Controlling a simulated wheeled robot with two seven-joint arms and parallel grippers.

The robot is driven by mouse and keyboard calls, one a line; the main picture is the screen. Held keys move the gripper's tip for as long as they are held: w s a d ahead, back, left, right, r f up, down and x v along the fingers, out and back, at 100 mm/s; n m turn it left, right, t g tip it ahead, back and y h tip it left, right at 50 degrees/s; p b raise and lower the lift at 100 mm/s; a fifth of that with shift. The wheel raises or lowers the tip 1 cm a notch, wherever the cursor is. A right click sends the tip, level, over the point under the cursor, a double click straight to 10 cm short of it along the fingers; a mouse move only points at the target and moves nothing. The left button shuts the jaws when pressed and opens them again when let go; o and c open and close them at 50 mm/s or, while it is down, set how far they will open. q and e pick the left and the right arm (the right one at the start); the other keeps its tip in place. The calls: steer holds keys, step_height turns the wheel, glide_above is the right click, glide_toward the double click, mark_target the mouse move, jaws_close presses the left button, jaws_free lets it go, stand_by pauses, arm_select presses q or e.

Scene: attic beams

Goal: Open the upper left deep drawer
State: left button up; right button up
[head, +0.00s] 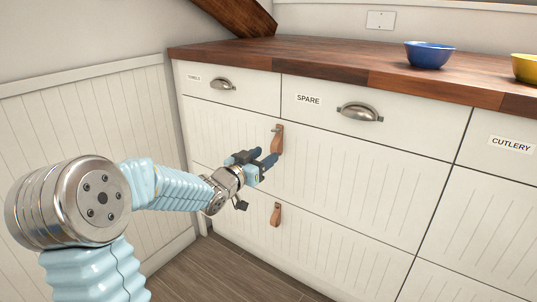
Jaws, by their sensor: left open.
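The upper left deep drawer (340,180) is a wide cream grooved front below the two shallow drawers. It is closed, flush with the cabinet. Its brown leather strap handle (278,138) hangs from a metal fixing near the drawer's upper middle. My left gripper (266,157) is open, with its dark blue fingers pointing at the lower part of the strap. The fingertips overlap the strap's lower end in the picture; I cannot tell whether they touch it. My right gripper is not in view.
Shallow drawers labelled TOWELS (210,85) and SPARE (350,105) have metal cup handles. A lower deep drawer has another leather strap (276,214). A CUTLERY drawer (500,150) is at right. Blue (429,55) and yellow (525,68) bowls stand on the wooden worktop (320,65). A panelled wall (90,110) borders the left.

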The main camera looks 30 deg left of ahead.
arm_select(q)
steer(key=shift+w+d, duration=0.1)
steer(key=shift+w, duration=1.3)
jaws_close()
